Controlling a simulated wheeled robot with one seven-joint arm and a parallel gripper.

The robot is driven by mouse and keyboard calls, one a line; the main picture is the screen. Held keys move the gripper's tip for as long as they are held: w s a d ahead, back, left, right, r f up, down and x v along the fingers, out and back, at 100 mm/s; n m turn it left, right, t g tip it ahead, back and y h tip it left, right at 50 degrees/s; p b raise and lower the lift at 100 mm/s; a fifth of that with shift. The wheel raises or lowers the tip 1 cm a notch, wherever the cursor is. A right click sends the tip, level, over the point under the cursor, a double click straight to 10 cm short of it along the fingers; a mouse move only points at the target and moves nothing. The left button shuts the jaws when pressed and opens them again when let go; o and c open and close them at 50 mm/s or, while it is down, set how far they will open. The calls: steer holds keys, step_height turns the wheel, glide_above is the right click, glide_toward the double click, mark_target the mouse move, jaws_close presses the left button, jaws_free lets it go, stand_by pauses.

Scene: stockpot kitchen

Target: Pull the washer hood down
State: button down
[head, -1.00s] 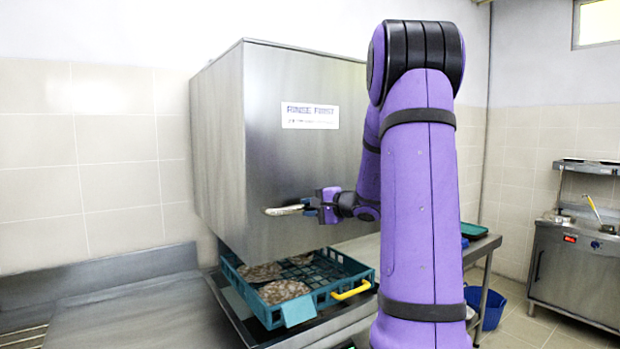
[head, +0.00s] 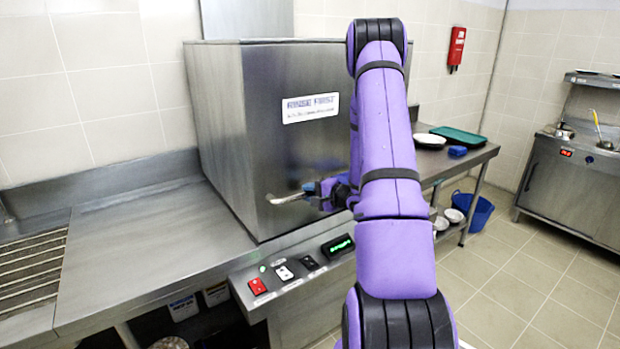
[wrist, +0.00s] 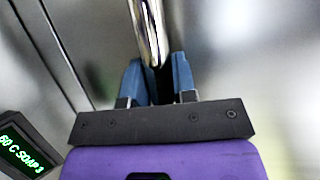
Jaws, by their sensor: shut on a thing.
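The washer hood (head: 300,125) is a large steel box with a label on its front. In the head view it sits low, its lower edge at the counter, and it hides the rack that was under it. Its bar handle (head: 287,198) sticks out at the lower front and also shows in the wrist view (wrist: 149,30). My gripper (head: 318,190) is at the handle; in the wrist view its blue fingers (wrist: 160,78) are on either side of the bar and shut on it.
A control panel with a red switch (head: 257,286) and a green display (head: 338,245) is below the hood's front. A steel counter (head: 150,240) lies to the left. A side table with a green tray (head: 460,136) and a blue bucket (head: 472,212) are at the right.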

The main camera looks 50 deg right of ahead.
steer(key=shift+f, duration=0.75)
steer(key=shift+s+a+f, duration=0.1)
steer(key=c, duration=0.9)
jaws_free()
steer(key=shift+c, duration=0.2)
steer(key=shift+s, duration=0.15)
steer(key=v, duration=1)
steer(key=shift+s, duration=0.15)
